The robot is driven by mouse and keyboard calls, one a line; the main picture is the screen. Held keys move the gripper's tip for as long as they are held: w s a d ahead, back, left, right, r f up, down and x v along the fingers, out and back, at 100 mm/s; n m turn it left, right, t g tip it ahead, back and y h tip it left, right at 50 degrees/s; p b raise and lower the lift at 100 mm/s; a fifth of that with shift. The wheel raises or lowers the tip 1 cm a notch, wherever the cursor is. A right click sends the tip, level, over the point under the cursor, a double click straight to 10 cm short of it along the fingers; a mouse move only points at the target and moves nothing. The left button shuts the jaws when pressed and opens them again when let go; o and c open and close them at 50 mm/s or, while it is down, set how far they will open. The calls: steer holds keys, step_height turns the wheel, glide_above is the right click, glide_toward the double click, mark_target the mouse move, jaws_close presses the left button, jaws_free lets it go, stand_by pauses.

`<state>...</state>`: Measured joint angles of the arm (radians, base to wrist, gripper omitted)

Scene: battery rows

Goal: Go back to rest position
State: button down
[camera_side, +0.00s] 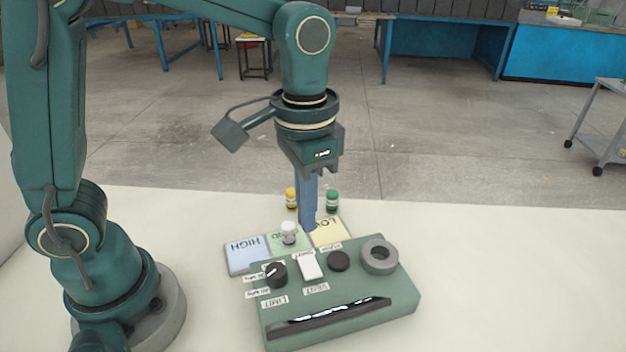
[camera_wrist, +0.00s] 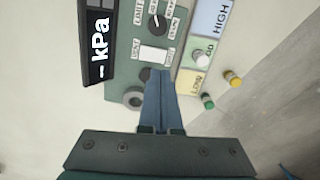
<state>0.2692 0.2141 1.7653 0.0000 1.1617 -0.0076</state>
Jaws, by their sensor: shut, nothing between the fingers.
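My gripper (camera_side: 308,222) points straight down, its blue fingers shut together with nothing between them. In the side view its tips are just behind the green device box and in front of the yellow LOW card (camera_side: 331,233). In the wrist view the gripper (camera_wrist: 158,72) reaches toward the device box (camera_wrist: 125,55), near the black button beside the white switch. The device box (camera_side: 400,300) has a dark knob (camera_side: 275,274), a white switch (camera_side: 310,267), a black button (camera_side: 338,261) and a grey ring (camera_side: 380,256). Its display reads "– kPa" in the wrist view (camera_wrist: 97,45).
Behind the box lie a blue HIGH card (camera_side: 246,255) and a green card (camera_side: 288,245) with a white-capped item (camera_side: 288,232) on it. A yellow-capped item (camera_side: 291,198) and a green-capped item (camera_side: 332,201) stand farther back. The white table (camera_side: 500,260) is clear at right.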

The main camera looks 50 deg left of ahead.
steer(key=shift+r, duration=0.2)
steer(key=s+a+r+n+t, duration=0.1)
steer(key=s+a+r+t, duration=0.15)
steer(key=a+r, duration=0.2)
steer(key=s+a+f+n+t, duration=0.1)
steer(key=s+a+n+t, duration=0.1)
steer(key=s, duration=0.3)
steer(key=shift+s+a+f+t, duration=0.15)
steer(key=shift+s+f+t, duration=0.2)
steer(key=shift+t, duration=0.2)
stand_by(0.6)
